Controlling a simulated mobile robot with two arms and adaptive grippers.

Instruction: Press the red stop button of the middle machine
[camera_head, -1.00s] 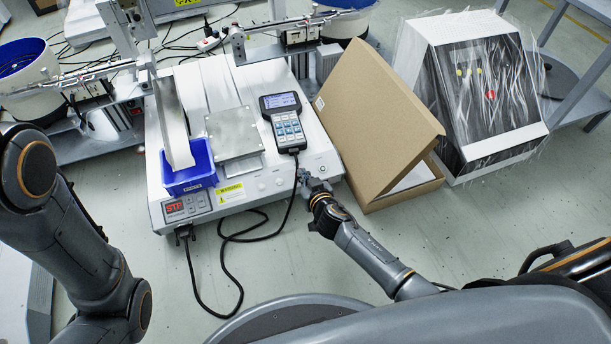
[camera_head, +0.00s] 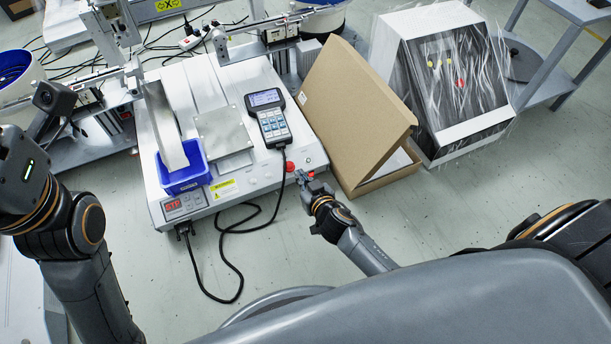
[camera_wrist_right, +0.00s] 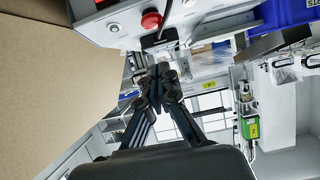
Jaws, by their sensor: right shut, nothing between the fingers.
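The middle machine (camera_head: 228,192) is a white box with a sloping front. Its red stop button (camera_head: 290,167) is on the right of the front face; it also shows at the top of the right wrist view (camera_wrist_right: 151,20). My right gripper (camera_head: 303,177) is shut and empty, just in front of the button and slightly to its right. In the right wrist view the fingertips (camera_wrist_right: 160,76) are together, apart from the button in the picture. My left arm is at the left edge; a dark part with a lens shows there, but its fingers cannot be made out.
A handheld keypad (camera_head: 268,117) lies on the machine, its black cable hanging down the front. A blue bin (camera_head: 184,178) sits at the front left. An open cardboard box (camera_head: 352,110) leans close to the right side. A plastic-wrapped cabinet (camera_head: 440,85) stands farther right.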

